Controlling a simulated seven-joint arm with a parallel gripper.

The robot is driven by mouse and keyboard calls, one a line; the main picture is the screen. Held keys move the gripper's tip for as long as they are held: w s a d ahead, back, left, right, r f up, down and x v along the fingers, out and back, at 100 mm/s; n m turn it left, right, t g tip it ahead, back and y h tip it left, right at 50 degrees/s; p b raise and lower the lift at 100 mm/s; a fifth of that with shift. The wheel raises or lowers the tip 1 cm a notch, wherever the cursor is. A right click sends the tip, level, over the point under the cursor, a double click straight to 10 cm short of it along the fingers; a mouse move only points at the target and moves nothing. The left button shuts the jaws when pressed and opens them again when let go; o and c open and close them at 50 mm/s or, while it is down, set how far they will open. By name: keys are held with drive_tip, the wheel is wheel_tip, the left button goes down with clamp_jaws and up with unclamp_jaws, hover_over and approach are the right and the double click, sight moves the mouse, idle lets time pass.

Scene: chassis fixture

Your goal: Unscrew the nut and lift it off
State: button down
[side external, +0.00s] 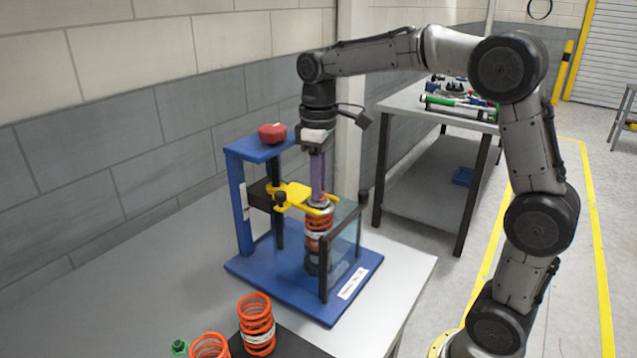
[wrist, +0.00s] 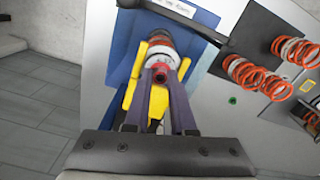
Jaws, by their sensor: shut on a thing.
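The fixture's blue base (side external: 260,275) carries an upright strut with an orange coil spring (side external: 318,243), held at its top by a yellow clamp (side external: 292,192). In the wrist view, the strut's pale round top (wrist: 172,56) lies between the yellow arms (wrist: 133,82). My gripper (side external: 319,196) points straight down over the strut top. In the wrist view, my gripper (wrist: 160,76) has its two purple fingers closed on the small red nut (wrist: 159,73) at the strut's centre. The side view hides the nut behind the fingers, and I cannot tell how far it is unscrewed.
A clear guard panel with a dark frame (side external: 324,268) stands in front of the strut. A red knob (side external: 272,132) tops the blue post at left. A second table (side external: 400,101) with tools stands behind.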

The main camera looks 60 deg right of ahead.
drive_tip(key=n, duration=0.5)
drive_tip(key=shift+n, duration=0.4)
drive_tip(key=n, duration=0.6)
drive_tip(key=shift+r, duration=0.1)
drive_tip(key=shift+n, duration=1.5)
drive_tip(key=n, duration=0.4)
drive_tip(key=shift+r, duration=0.1)
drive_tip(key=n, duration=0.6)
drive_tip(key=shift+r, duration=0.15)
